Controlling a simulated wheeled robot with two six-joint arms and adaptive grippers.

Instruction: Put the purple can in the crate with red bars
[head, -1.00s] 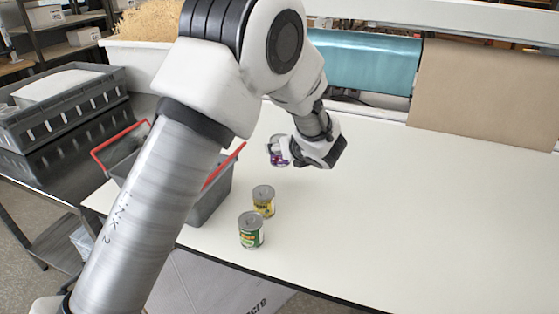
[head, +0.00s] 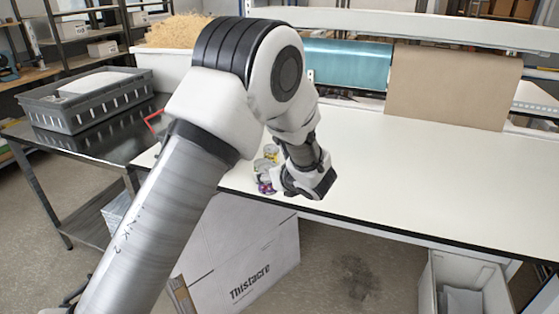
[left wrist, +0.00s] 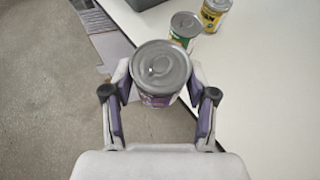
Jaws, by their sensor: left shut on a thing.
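My left gripper (head: 278,186) is shut on the purple can (head: 265,188) near the worktable's front edge. The left wrist view shows the can's grey lid and purple side (left wrist: 158,98) between the two fingers of the left gripper (left wrist: 160,84), with floor and table edge beyond it. The crate with red bars is mostly hidden behind my left arm in the head view; only part of a red bar (head: 154,119) shows. My right gripper is not in view.
A green can (left wrist: 185,27) and a yellow can (left wrist: 214,14) stand on the white table (head: 420,180) close to the held can. A grey crate (head: 85,105) stands on the dark side table at left. The table's right side is clear.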

